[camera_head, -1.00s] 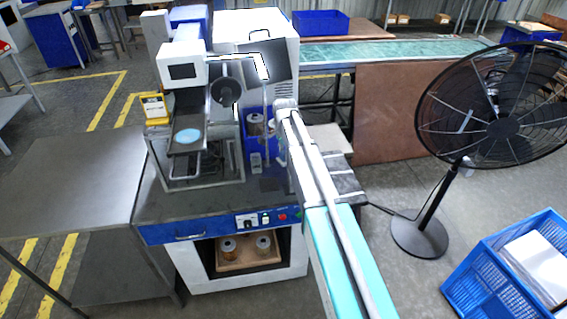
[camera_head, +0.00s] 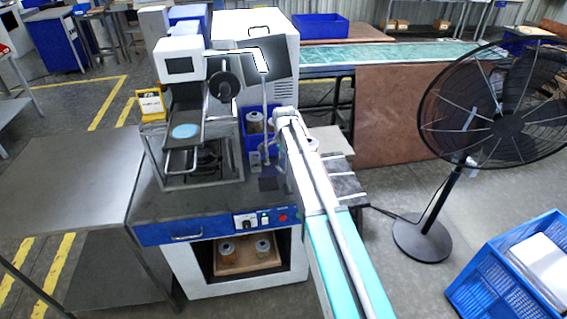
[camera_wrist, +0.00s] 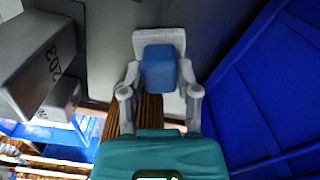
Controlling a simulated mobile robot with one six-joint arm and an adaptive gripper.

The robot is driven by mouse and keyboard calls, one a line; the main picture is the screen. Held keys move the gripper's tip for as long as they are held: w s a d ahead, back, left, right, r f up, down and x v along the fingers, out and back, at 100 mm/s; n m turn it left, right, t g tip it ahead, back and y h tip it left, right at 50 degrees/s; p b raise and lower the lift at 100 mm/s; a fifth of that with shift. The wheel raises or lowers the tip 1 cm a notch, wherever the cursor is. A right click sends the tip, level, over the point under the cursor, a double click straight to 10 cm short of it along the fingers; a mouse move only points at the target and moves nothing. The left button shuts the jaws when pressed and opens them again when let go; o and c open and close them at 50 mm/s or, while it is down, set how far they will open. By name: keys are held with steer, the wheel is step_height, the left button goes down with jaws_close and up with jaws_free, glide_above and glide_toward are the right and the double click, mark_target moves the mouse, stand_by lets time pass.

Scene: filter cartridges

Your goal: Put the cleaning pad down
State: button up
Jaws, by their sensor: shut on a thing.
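The cleaning pad, seen as a small blue block (camera_wrist: 159,70), is between the fingers of my gripper (camera_wrist: 160,58) in the wrist view. My gripper is shut on it. A grey surface lies behind the pad; I cannot tell whether the pad touches it. In the head view my arm reaches over the machine's dark worktop (camera_head: 215,208), and its end is near the small blue bin (camera_head: 250,146). The pad cannot be made out there.
Grey blocks (camera_wrist: 38,70), one marked 203, stand left of my gripper in the wrist view. A blue wall (camera_wrist: 270,85) rises close on the right. A framed press (camera_head: 188,150) stands left on the worktop. A fan (camera_head: 500,125) and blue crate (camera_head: 490,275) are at right.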

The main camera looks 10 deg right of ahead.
mark_target(284, 160)
steer(key=shift+f, duration=0.15)
steer(key=o, duration=1)
steer(key=shift+r, duration=0.2)
step_height(284, 160, up, 12)
steer(key=p, duration=1.2)
steer(key=shift+d, duration=0.1)
stand_by(0.6)
